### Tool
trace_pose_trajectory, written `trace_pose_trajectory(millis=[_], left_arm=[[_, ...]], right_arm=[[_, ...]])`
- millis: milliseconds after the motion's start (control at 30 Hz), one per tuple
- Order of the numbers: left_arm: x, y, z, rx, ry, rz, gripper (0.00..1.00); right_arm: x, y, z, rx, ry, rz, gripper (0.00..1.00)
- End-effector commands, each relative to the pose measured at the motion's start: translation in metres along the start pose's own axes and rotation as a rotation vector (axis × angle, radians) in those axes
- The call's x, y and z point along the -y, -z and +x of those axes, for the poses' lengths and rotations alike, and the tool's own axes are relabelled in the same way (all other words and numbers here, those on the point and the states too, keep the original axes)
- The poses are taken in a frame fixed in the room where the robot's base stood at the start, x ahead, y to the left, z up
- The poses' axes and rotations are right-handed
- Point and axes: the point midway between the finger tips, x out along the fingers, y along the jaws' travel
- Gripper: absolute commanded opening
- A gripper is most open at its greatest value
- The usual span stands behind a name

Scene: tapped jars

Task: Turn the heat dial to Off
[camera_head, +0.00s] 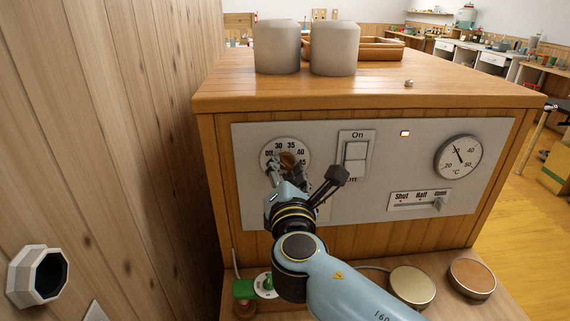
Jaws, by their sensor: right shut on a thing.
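My right gripper (284,166) is at the dial, shut on the knob. My left gripper is not in view.
Beside the dial are an On switch (355,152), a thermometer (458,157) and a Shut/Half slider (420,200). Two grey jars (334,50) and a wooden tray (385,48) stand on top. Two round lids (412,286) lie below. A wooden wall (120,130) is close on the left.

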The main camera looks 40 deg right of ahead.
Motion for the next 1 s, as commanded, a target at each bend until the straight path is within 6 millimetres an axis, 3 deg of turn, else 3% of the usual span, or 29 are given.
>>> trace_pose_trajectory(millis=[400, 967, 1000], left_arm=[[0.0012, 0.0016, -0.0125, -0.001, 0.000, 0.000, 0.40], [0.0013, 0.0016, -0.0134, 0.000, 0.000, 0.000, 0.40], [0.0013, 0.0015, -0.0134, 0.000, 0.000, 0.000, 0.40]], right_arm=[[0.0029, 0.0018, -0.0010, -0.006, 0.003, -0.196, 0.01], [0.0042, 0.0029, -0.0013, -0.007, 0.004, -0.225, 0.01], [0.0042, 0.0029, -0.0013, -0.008, 0.004, -0.225, 0.36]])
